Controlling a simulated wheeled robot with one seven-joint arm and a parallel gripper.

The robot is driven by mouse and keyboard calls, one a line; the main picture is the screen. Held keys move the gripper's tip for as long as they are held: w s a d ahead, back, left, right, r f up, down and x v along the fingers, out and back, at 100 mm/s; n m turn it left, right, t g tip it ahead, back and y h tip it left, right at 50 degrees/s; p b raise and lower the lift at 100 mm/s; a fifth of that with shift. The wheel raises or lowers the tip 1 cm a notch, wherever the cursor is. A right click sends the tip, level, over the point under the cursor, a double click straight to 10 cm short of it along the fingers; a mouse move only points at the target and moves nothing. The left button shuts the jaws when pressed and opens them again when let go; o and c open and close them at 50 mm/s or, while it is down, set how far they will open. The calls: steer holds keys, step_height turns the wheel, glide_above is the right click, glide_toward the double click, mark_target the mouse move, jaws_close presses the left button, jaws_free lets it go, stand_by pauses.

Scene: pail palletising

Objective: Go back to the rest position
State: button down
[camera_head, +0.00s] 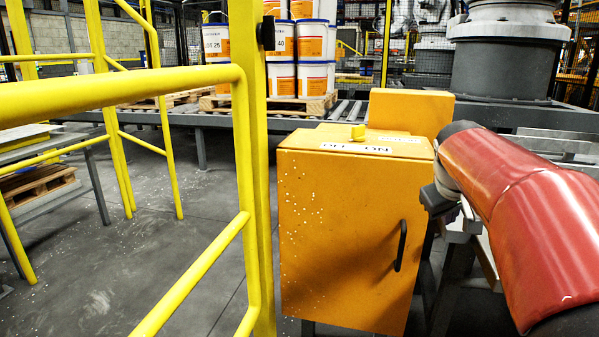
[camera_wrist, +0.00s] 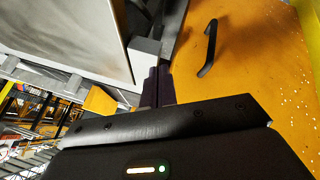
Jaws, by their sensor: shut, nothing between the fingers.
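My gripper (camera_wrist: 157,88) shows in the wrist view, with its dark fingers together and nothing between them. It is beside the orange cabinet (camera_head: 350,225), whose front also fills the right of the wrist view (camera_wrist: 255,65). The cabinet's dark handle (camera_wrist: 209,48) lies to the right of the fingers, apart from them. In the head view my red arm link (camera_head: 530,215) reaches in from the right, next to the cabinet. The fingers cannot be made out in the head view.
A yellow knob (camera_head: 358,131) stands on the cabinet top behind an OFF/ON label. A yellow guard rail (camera_head: 255,180) stands close on the left. Stacked pails (camera_head: 298,45) stand on a wooden pallet (camera_head: 272,106) on the conveyor behind. Open floor (camera_head: 100,265) shows at left.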

steer(key=s+a+f+y, duration=0.2)
steer(key=s+a+f, duration=0.4)
steer(key=s+a, duration=0.3)
steer(key=s+a+f+y, duration=0.2)
steer(key=s+a+f, duration=0.5)
steer(key=s+a, duration=0.3)
steer(key=s, duration=0.3)
steer(key=shift+s+a+f+m, duration=0.2)
steer(key=shift+s+a+m, duration=0.1)
steer(key=shift+m, duration=0.1)
